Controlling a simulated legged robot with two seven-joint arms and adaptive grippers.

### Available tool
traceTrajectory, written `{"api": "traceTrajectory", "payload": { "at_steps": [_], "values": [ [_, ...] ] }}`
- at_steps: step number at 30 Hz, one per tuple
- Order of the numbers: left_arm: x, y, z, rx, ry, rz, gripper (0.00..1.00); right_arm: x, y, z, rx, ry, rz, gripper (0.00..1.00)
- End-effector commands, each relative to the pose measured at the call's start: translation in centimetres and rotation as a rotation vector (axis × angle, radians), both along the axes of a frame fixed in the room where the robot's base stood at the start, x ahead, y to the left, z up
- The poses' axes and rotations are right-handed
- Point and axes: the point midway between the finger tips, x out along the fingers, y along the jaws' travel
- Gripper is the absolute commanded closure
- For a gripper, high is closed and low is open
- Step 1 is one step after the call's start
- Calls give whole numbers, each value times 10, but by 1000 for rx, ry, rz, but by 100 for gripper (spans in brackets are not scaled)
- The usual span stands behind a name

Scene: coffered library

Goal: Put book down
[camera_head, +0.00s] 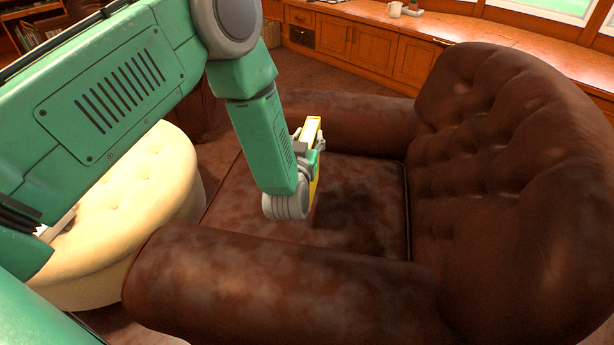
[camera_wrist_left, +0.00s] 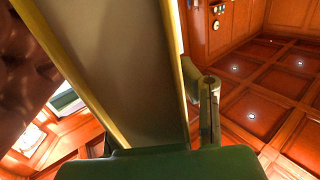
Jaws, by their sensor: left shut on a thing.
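A yellow-edged book (camera_head: 313,132) is in my left gripper (camera_head: 308,150) in the head view, above the seat of a brown leather armchair (camera_head: 365,190). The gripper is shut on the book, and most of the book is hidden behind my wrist. In the left wrist view the book (camera_wrist_left: 115,65) fills the middle as a broad grey-brown face with yellow edges. One gripper finger (camera_wrist_left: 205,95) shows along its right edge. I cannot tell whether the book touches the seat. My right gripper is not in view.
The armchair's near armrest (camera_head: 260,280) and tufted backrest (camera_head: 520,160) border the seat. A cream round ottoman (camera_head: 130,210) stands at left. Wooden cabinets (camera_head: 370,45) run along the back, with a white mug (camera_head: 395,10) on top. Much of the seat is bare.

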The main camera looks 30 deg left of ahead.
Motion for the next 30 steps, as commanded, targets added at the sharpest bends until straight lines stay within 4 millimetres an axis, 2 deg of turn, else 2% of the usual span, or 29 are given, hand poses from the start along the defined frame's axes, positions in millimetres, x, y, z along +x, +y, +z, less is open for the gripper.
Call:
{"api": "traceTrajectory", "payload": {
  "at_steps": [1, 3, 11, 17, 27, 28, 29, 30],
  "values": [
    [0, 0, -12, 1, -4, 0, 100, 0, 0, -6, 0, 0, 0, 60],
    [0, -1, -22, 1, -5, 0, 100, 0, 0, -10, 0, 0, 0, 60],
    [0, -2, -40, 3, -7, -1, 100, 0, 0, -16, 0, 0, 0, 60],
    [0, -1, -67, 2, -6, -1, 100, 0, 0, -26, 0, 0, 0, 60],
    [0, -1, -70, 2, -6, -1, 100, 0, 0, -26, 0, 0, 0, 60],
    [0, -1, -71, 1, -2, -1, 60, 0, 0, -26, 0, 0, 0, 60],
    [0, -1, -70, 1, -2, -1, 50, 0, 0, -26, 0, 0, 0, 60],
    [0, -1, -70, 1, -2, -1, 50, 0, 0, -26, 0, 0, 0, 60]
  ]
}}
